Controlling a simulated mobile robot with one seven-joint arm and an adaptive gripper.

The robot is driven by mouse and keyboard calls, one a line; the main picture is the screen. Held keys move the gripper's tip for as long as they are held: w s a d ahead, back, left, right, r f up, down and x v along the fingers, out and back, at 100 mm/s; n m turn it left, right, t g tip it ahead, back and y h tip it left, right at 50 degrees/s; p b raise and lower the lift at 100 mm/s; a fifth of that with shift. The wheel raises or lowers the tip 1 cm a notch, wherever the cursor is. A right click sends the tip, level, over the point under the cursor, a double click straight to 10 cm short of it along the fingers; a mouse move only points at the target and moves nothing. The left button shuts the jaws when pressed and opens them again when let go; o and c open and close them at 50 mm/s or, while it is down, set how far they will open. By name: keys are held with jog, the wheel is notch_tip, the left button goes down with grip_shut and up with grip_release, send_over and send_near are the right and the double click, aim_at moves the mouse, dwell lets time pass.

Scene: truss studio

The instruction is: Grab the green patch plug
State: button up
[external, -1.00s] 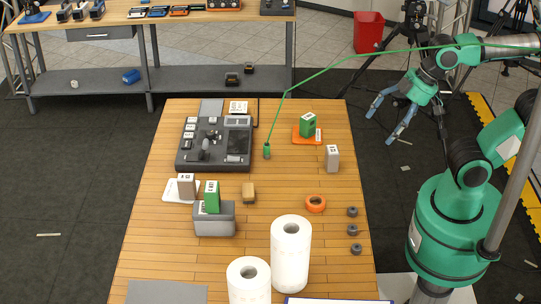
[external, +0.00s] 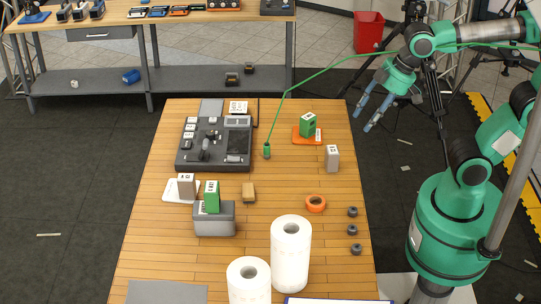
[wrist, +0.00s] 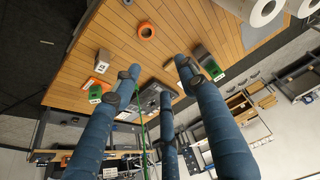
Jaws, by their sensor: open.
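The green patch plug (external: 267,152) stands on the wooden table just right of the grey console, with a thin green cable rising from its top. In the wrist view the green cable (wrist: 143,135) runs between my fingers; I cannot make out the plug clearly there. My gripper (external: 366,114) is open and empty, off the right edge of the table, to the right of the plug and apart from it. Its blue fingers are spread in the wrist view (wrist: 160,80).
The grey console (external: 213,160) is left of the plug. A green box (external: 308,127) on an orange tray (external: 298,140) stands right of it, between plug and gripper. A grey box (external: 332,158) is nearby. The cable stretches up toward my arm.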

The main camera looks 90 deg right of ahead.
jog(key=w+d+g+p, duration=0.1)
jog(key=w+d, duration=0.2)
jog(key=w, duration=0.3)
jog(key=w+d+g, duration=0.1)
jog(key=w+d, duration=0.2)
jog(key=w, duration=0.2)
jog(key=m+g+p, duration=0.1)
jog(key=g+p, duration=0.2)
send_over(267, 145)
notch_tip(267, 145, down, 21)
jog(key=shift+f, duration=0.15)
jog(key=shift+f, duration=4.3)
